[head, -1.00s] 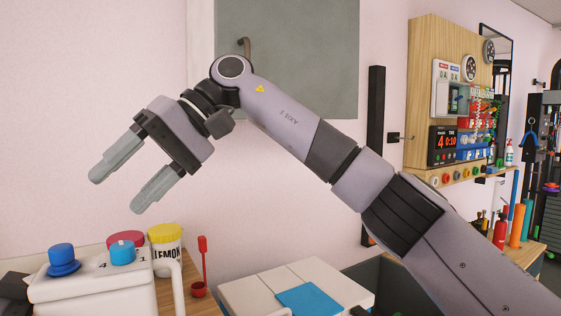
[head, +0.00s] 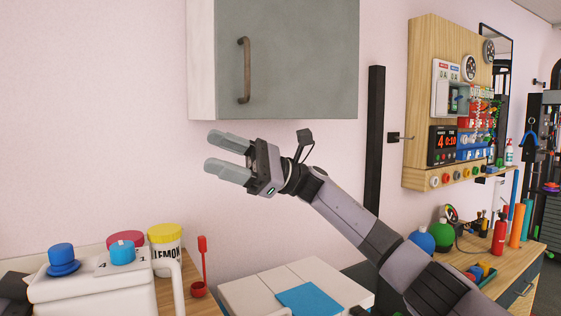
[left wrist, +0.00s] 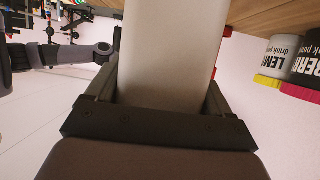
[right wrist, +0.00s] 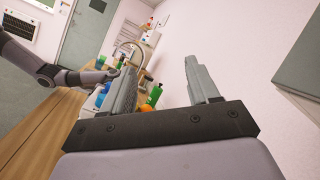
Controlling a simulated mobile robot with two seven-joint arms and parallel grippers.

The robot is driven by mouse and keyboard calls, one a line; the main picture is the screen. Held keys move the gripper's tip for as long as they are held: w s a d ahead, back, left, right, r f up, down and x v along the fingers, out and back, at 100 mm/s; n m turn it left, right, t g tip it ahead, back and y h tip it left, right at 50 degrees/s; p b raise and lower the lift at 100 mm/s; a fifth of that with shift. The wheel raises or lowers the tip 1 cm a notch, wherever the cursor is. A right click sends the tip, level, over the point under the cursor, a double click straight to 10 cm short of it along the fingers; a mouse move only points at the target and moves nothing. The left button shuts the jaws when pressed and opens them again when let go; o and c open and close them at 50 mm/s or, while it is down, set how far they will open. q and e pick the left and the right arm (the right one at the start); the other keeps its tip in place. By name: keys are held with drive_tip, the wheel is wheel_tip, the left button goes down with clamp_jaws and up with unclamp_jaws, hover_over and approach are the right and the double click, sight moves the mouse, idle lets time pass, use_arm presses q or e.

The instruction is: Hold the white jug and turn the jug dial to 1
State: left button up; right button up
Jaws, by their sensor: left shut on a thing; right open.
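The white jug (head: 95,292) stands at the lower left of the head view, its lower part cut off by the frame. A blue knob (head: 61,258) is on its left side. The blue jug dial (head: 122,253) is on its lid, with a 4 printed to its left; I cannot read its setting. My left gripper (left wrist: 160,98) is shut on the white jug, whose pale surface (left wrist: 172,50) fills the space between its fingers. My right gripper (head: 212,150) is open and empty, in the air above and right of the dial, fingers pointing left.
A yellow-lidded lemon tub (head: 166,243) and a red-lidded tub (head: 126,239) stand behind the jug. A red scoop (head: 202,265) is right of them. A grey cabinet (head: 300,60) hangs above my right gripper. White boxes (head: 255,295) are at the lower middle.

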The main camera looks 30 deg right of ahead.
drive_tip(key=w+d+f+m+t, duration=0.1)
drive_tip(key=d+m+t, duration=0.4)
drive_tip(key=d+m, duration=0.1)
drive_tip(key=w+d+f+m+t, duration=0.1)
drive_tip(key=w+d+m+t, duration=0.1)
drive_tip(key=d+m+t, duration=0.4)
drive_tip(key=shift+d+f+m, duration=0.35)
drive_tip(key=shift+d+m, duration=0.45)
drive_tip(key=shift+d, duration=0.1)
drive_tip(key=n+g+h, duration=0.9)
drive_tip(key=n+h, duration=1.2)
drive_tip(key=n, duration=0.7)
approach(122, 245)
drive_tip(key=x, duration=0.8)
drive_tip(key=shift+w+f, duration=0.1)
drive_tip(key=shift+f, duration=0.1)
